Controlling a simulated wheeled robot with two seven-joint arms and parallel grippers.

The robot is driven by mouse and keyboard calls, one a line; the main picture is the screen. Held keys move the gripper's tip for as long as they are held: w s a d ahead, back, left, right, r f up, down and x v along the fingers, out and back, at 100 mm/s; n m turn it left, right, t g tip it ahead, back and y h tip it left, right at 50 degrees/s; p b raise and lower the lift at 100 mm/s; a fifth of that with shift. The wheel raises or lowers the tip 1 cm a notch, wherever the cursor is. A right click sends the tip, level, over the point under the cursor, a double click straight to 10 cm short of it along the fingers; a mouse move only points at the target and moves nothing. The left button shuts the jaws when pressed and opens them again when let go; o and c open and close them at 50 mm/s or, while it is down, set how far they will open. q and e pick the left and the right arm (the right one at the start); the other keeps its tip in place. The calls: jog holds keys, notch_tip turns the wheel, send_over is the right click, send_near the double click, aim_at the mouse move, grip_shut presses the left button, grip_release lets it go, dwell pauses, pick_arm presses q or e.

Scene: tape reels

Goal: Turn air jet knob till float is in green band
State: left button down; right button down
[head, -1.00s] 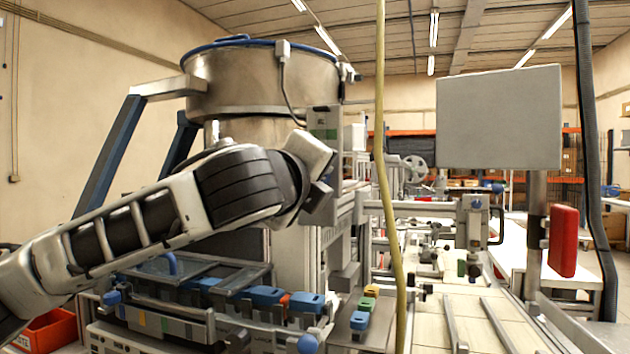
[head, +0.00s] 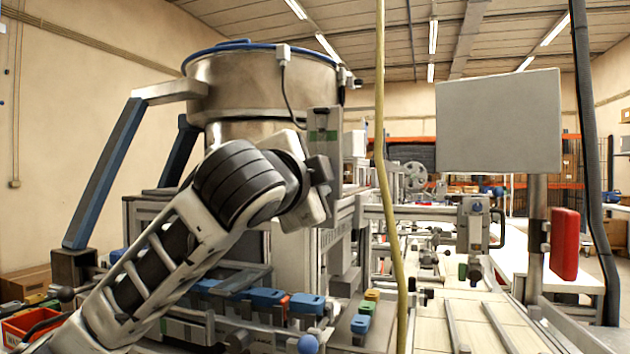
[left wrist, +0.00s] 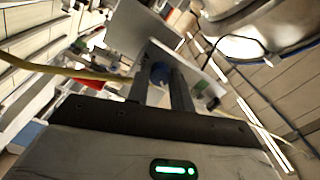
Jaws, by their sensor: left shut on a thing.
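My left gripper (left wrist: 163,88) is shut on a small blue knob (left wrist: 160,73), which shows between its fingers in the left wrist view. In the head view my left arm comes in from the lower left and its wrist reaches the grey upright panel (head: 323,122) below the large steel bowl. The gripper's fingers are mostly hidden there. The panel carries a small green patch (head: 322,136); I cannot tell whether this is the green band. The float cannot be made out. My right gripper is not in view.
The steel bowl (head: 262,88) with a blue rim stands behind my arm. A yellow hose (head: 385,180) hangs in front, right of the panel. Blue blocks (head: 265,297) line the rail below. A grey screen (head: 499,122) and red box (head: 564,243) stand at right.

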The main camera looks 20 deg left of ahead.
pick_arm(q)
jog(key=shift+n, duration=3.7)
jog(key=c, duration=1.2)
grip_release()
jog(key=shift+c, duration=0.2)
